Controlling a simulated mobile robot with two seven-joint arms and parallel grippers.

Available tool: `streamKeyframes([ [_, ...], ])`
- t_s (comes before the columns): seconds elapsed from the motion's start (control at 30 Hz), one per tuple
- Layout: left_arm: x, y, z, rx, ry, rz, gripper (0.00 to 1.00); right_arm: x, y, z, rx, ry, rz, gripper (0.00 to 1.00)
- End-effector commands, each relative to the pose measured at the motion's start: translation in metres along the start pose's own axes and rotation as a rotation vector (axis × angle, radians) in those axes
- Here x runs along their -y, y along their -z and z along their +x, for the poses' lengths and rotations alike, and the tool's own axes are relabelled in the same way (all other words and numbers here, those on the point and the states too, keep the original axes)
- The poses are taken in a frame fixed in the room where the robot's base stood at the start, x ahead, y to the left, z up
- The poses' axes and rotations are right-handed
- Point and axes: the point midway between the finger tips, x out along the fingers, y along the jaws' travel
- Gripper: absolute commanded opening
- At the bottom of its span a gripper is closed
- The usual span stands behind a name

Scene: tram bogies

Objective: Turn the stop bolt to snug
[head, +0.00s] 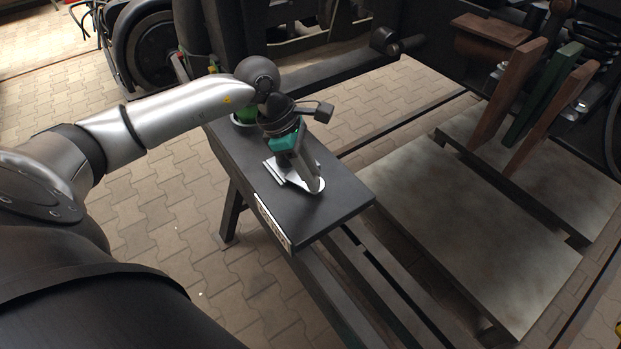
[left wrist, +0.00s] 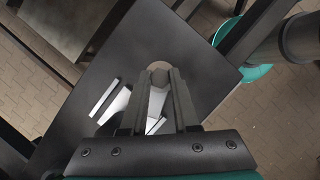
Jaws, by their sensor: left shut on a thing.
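My left gripper (head: 314,185) reaches down over a dark bench top (head: 345,201). In the head view the fingers hide the bolt. I cannot tell how tight the bolt is. My right gripper is in neither view.
Pale metal pieces (left wrist: 111,101) lie beside the fingers on the bench. A green round thing (left wrist: 256,74) is at the bench's far end. Grey plates (head: 480,235) with upright brown and green boards (head: 545,95) are at the right. Paved floor (head: 180,205) shows at the left.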

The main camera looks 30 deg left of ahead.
Motion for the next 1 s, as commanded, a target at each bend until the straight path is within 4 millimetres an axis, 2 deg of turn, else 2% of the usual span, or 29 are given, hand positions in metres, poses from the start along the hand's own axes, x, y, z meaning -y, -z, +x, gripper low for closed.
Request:
streamKeyframes([
  [0.37, 0.0004, 0.0003, 0.0001, -0.001, 0.016, 0.034, 0.0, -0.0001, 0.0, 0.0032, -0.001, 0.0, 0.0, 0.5],
  [0.4, 0.0004, 0.0003, 0.0001, -0.001, 0.016, 0.033, 0.3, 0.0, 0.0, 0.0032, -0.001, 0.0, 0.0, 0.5],
  [0.63, 0.0003, 0.0002, 0.0, 0.0, 0.015, 0.032, 0.56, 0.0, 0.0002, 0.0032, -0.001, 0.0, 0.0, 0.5],
  [0.67, 0.0002, 0.0001, 0.0, 0.0, 0.015, 0.032, 0.59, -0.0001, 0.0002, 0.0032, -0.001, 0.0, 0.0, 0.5],
  [1.0, -0.0005, 0.0003, -0.006, -0.001, 0.013, 0.032, 0.59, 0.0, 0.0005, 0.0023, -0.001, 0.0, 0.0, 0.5],
])
